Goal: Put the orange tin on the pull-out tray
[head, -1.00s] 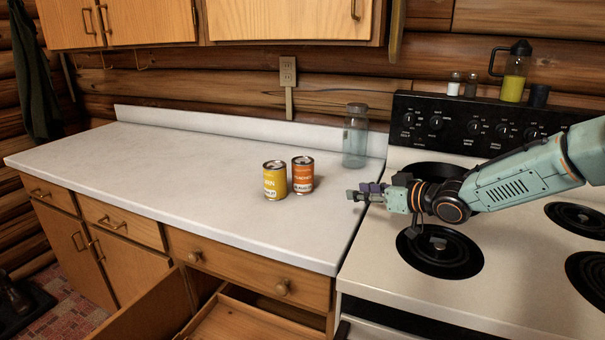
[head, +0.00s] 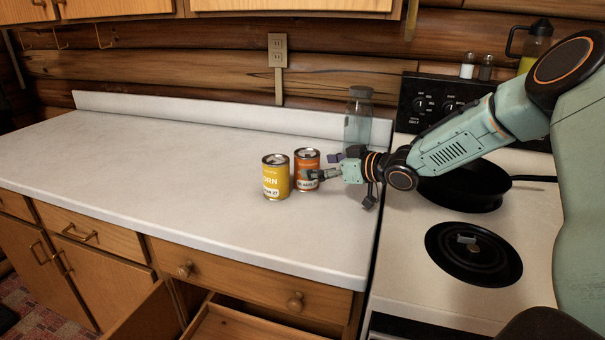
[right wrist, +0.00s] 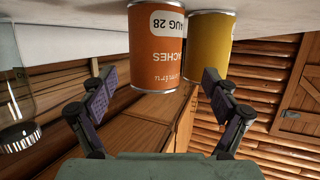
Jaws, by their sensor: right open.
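The orange tin (head: 306,158) stands upright on the white counter, just right of and behind the yellow tin (head: 276,178). My right gripper (head: 322,171) is open at the right side of the orange tin, very near it, and partly covers its lower part. In the right wrist view, the orange tin (right wrist: 155,48) appears upside down ahead of the open fingers (right wrist: 160,88); the yellow tin (right wrist: 211,40) is beside it on the right. The pull-out tray (head: 238,326) shows below the counter drawer, cut off by the bottom edge. My left gripper is out of view.
A clear glass jar (head: 358,118) stands behind my right gripper. The stove (head: 400,250) with a black pan (head: 462,190) is to the right. An open cabinet door (head: 145,318) is left of the tray. The counter's left part is clear.

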